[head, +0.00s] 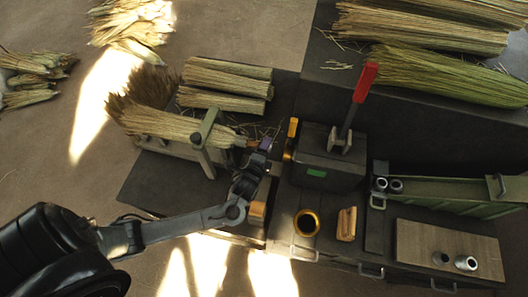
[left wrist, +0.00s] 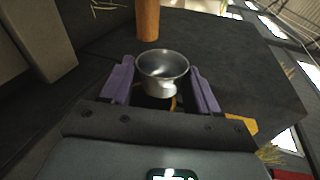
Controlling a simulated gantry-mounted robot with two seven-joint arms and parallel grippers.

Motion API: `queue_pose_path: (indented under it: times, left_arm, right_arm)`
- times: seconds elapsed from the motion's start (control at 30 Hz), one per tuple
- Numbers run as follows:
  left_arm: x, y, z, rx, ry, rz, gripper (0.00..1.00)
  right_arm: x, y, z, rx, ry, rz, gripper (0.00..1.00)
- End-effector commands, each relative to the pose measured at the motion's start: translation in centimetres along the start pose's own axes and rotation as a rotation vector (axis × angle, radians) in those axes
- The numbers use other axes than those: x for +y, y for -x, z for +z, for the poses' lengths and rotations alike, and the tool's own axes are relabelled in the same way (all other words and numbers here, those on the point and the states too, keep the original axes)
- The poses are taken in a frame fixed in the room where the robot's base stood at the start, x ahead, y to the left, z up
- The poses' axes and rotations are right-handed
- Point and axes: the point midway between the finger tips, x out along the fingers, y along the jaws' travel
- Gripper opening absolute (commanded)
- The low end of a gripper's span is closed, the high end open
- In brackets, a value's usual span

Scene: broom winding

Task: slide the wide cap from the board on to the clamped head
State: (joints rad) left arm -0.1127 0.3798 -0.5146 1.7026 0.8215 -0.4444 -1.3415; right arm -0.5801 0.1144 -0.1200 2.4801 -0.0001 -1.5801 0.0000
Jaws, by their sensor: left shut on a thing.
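My left gripper (head: 264,146) has purple fingers and is at the right end of the clamped broom head (head: 155,121), close to its short brown stub. In the left wrist view, the gripper (left wrist: 162,88) is shut on a flared silver cap (left wrist: 162,66), its open mouth showing. A brown wooden peg (left wrist: 147,20) stands just beyond the cap, apart from it in the picture. The head lies sideways in a wooden clamp (head: 205,140). My right gripper is out of view.
A dark box with a red lever (head: 365,82) stands just right of my gripper. A brass ring (head: 307,223) and a wooden block (head: 347,224) sit on the front bench. A green trough (head: 450,193) stands behind the board. Straw bundles (head: 225,85) lie behind the clamp.

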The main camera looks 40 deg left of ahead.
Motion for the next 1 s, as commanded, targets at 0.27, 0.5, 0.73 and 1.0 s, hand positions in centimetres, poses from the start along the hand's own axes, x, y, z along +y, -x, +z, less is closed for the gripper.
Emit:
queue_pose_path:
  times: [0.27, 0.5, 0.73, 1.0]
  left_arm:
    - [1.1, -1.0, 0.1, 0.0, 0.001, -0.001, 0.12]
    - [1.9, -1.7, 0.3, 0.0, 0.001, -0.001, 0.12]
    - [1.8, -1.6, 1.4, 0.0, -0.001, 0.0, 0.12]
    - [2.0, -1.5, 3.1, -0.001, -0.001, 0.0, 0.12]
  right_arm:
    - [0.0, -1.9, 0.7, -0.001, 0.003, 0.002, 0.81]
    - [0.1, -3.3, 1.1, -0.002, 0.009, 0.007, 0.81]
    - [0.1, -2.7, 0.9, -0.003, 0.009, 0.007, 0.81]
    - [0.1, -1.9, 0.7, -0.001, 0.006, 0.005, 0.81]
